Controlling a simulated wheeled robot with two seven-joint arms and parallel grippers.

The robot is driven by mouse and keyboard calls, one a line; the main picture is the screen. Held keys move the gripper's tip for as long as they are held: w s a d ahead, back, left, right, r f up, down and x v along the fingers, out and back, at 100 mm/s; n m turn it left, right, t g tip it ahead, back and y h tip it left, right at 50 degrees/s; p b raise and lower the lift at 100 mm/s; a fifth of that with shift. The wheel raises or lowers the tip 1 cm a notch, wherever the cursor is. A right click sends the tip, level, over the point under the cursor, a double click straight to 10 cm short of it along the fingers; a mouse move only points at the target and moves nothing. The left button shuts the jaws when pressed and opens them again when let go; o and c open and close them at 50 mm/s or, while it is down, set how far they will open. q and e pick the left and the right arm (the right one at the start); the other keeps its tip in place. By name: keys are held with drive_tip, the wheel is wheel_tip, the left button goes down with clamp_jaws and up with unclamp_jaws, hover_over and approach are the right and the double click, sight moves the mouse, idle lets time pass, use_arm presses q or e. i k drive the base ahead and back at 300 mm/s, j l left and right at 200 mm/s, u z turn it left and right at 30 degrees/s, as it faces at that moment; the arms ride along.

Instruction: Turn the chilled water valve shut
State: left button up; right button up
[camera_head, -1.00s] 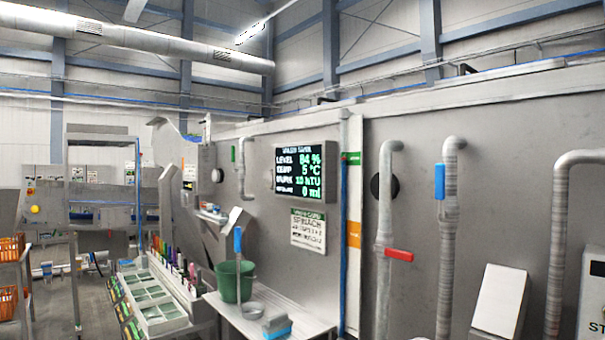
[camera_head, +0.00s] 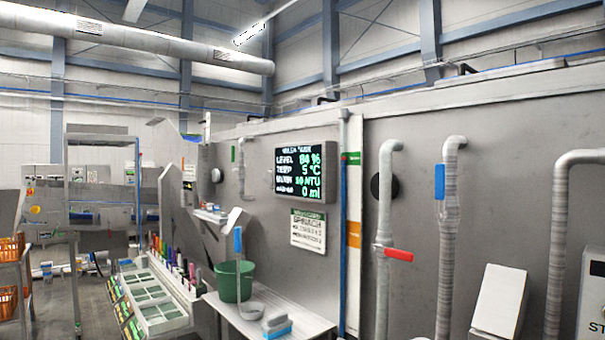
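A blue valve handle (camera_head: 439,181) sits on a grey vertical pipe (camera_head: 446,250) on the right part of the wall. The handle stands upright, in line with the pipe. A red valve handle (camera_head: 398,254) on the pipe to its left lies crosswise to that pipe. A small green handle (camera_head: 233,154) stands upright on a thinner pipe farther left. I see no readable label naming the chilled water valve. Neither of my grippers is in view, and nothing touches the handles.
A wall display (camera_head: 305,170) shows level 84 %, 5 °C and 0 ml. A green bucket (camera_head: 233,284) stands on a steel bench (camera_head: 300,318) below. A tilted white panel (camera_head: 500,301) stands at the lower right. Orange baskets (camera_head: 9,300) are at the far left.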

sight(440, 169)
drive_tip(key=i+z, duration=0.1)
drive_tip(key=z, duration=0.7)
